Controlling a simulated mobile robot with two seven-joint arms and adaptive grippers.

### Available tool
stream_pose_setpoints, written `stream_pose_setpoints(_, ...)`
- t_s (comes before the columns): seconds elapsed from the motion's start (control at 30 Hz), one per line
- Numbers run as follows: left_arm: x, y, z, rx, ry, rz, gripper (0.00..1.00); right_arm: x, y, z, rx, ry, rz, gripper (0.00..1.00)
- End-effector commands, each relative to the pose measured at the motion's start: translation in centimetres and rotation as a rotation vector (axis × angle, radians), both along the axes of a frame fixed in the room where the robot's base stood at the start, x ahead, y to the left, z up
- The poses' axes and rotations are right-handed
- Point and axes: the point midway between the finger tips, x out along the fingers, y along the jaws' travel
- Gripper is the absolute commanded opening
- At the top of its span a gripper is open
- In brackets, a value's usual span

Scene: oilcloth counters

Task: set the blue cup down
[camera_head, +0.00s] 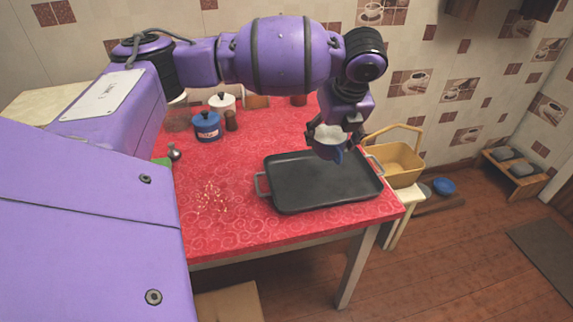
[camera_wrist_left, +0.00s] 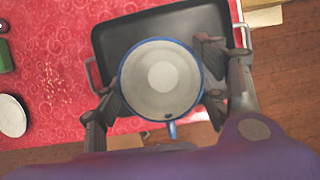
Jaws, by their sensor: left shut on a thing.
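The blue cup (camera_head: 328,150) has a white inside and a blue rim. My left gripper (camera_head: 327,133) is shut on it and holds it upright over the back right part of a dark tray (camera_head: 300,199). In the left wrist view the cup (camera_wrist_left: 161,79) sits between the two fingers of my left gripper (camera_wrist_left: 165,85), its blue handle pointing down in the picture. The tray (camera_wrist_left: 112,38) lies beneath it there. I cannot tell the exact gap between cup and tray. My right gripper is not in view.
The tray lies on a red patterned counter (camera_head: 230,231). A blue pot (camera_head: 207,126), a white pot (camera_head: 222,102) and small jars stand at the back left. A yellow basket (camera_head: 401,164) stands right of the counter. Pale crumbs (camera_head: 211,199) lie left of the tray.

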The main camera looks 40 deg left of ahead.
Motion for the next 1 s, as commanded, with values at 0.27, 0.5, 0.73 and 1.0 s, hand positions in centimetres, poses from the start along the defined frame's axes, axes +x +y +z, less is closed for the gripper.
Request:
stream_pose_setpoints(0.27,6.2,-1.7,-4.1,-0.002,0.0,0.001,0.35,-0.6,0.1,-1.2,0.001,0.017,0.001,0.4)
stream_pose_setpoints(0.5,8.6,-2.2,-7.0,-0.001,-0.001,0.001,0.35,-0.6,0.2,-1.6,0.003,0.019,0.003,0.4)
stream_pose_setpoints(0.73,9.3,-2.4,-8.6,0.001,-0.001,0.001,0.35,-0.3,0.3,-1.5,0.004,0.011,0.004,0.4)
stream_pose_setpoints(1.0,9.2,-2.3,-11.0,0.0,-0.001,0.002,0.35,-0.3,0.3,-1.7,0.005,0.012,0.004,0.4)
